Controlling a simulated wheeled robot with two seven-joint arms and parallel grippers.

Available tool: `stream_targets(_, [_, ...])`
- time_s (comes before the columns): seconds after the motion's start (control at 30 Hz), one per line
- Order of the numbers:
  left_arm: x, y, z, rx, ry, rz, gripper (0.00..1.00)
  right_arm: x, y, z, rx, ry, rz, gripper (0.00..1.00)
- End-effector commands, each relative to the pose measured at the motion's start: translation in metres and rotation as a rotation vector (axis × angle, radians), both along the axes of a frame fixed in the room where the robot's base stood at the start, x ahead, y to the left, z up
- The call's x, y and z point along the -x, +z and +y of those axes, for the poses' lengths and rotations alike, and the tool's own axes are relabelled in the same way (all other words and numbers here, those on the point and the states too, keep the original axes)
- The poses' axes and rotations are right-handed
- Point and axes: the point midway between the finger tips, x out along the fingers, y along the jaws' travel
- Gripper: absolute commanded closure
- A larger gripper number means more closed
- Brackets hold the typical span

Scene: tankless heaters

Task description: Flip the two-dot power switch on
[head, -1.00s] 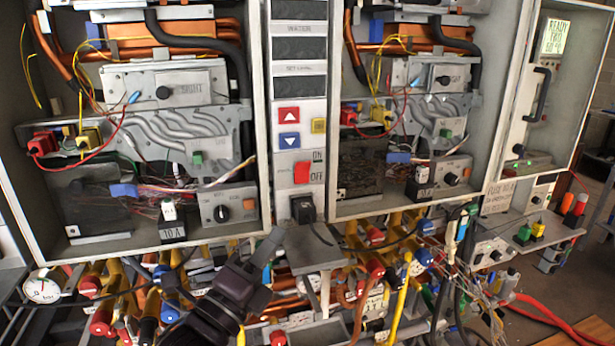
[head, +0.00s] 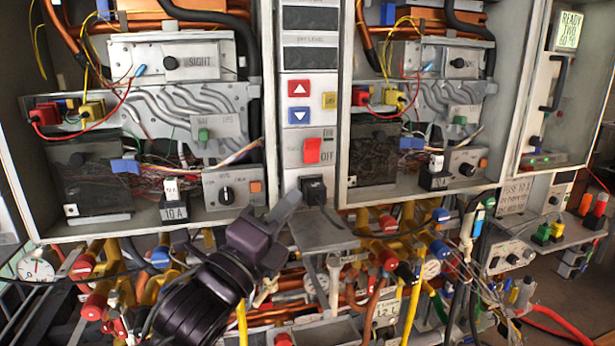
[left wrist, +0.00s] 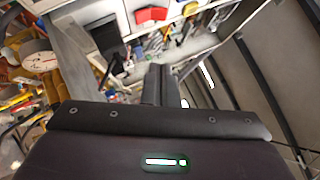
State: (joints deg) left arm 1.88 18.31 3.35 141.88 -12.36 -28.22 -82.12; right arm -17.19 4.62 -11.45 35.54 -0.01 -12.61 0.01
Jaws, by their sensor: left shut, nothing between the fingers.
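A red rocker switch (head: 312,150) sits on the white centre panel between the two open heater cabinets, with small ON and OFF lettering beside it. No two-dot mark is readable on it, and I cannot tell which side is pressed. A red rocker also shows at the top of the left wrist view (left wrist: 151,15). My left gripper (head: 286,206) is shut and empty, below and slightly left of the switch, apart from it. Its fingers also show in the left wrist view (left wrist: 160,72). My right gripper is in neither view.
A black plug (head: 313,188) with a cable is just below the switch. Red and blue arrow buttons (head: 299,103) and a yellow button (head: 330,99) are above. Crowded pipes, valves and a gauge (head: 36,268) fill the space below the cabinets.

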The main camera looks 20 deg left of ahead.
Motion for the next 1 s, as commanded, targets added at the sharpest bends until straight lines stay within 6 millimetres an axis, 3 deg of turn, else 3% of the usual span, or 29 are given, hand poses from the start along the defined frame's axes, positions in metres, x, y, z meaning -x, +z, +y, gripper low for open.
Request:
stream_targets(0.07, [0.000,-0.004,0.000,-0.003,0.007,-0.006,1.00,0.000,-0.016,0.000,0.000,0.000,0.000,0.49])
stream_targets(0.13, [-0.012,0.011,-0.002,0.006,0.007,0.000,1.00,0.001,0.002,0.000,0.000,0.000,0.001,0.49])
stream_targets(0.47, [-0.068,0.034,-0.017,0.007,0.006,0.001,1.00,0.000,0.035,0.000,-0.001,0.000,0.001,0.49])
stream_targets(0.6, [-0.084,0.044,-0.007,0.003,0.009,0.001,1.00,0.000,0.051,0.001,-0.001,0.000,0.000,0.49])
stream_targets(1.0, [-0.097,0.048,0.002,0.003,0.007,0.000,1.00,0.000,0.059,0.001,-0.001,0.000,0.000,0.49])
